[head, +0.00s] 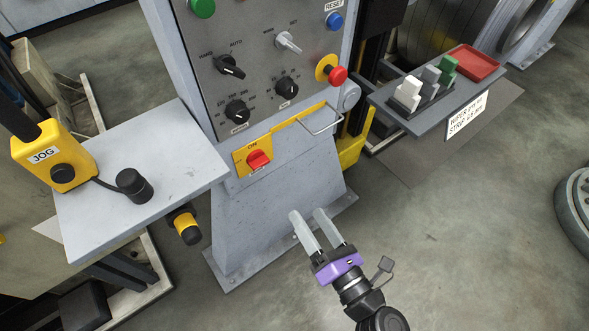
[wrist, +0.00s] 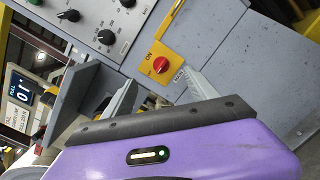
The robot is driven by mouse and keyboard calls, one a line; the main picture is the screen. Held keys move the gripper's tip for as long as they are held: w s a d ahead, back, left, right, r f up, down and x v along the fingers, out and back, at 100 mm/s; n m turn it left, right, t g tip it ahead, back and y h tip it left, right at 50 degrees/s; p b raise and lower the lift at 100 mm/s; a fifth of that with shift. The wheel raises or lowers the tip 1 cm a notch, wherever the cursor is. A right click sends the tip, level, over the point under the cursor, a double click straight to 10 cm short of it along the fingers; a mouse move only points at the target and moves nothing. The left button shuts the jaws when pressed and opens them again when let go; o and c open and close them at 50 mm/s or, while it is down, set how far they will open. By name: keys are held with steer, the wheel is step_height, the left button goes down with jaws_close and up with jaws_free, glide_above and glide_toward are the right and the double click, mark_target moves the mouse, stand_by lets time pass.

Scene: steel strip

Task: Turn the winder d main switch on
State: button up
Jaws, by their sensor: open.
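The main switch is a red rotary knob (head: 258,160) on a yellow plate (head: 240,164) marked ON, low on the front of the grey control pedestal (head: 280,215). The knob also shows in the wrist view (wrist: 160,65), above and between my fingers.
A grey side shelf with a yellow JOG box (head: 52,157) stands left of the switch. A red emergency button (head: 337,76) and several knobs sit on the panel above. A wire handle (head: 322,122) sticks out right of the switch. The floor around my gripper is clear.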

mark_target(262, 165)
steer(key=w+a+n, duration=0.3)
steer(key=w, duration=0.2)
steer(key=w+a+f+n+y+b, duration=0.1)
steer(key=w+a+n, duration=0.2)
steer(key=w+a, duration=0.1)
steer(key=w+a+n+g, duration=0.1)
steer(key=w+a+n, duration=0.2)
steer(key=w, duration=0.3)
steer(key=shift+w+a+f+n+y+b, duration=0.3)
steer(key=shift+w+n+y, duration=0.1)
steer(key=shift+n, duration=0.1)
steer(key=c, duration=1.4)
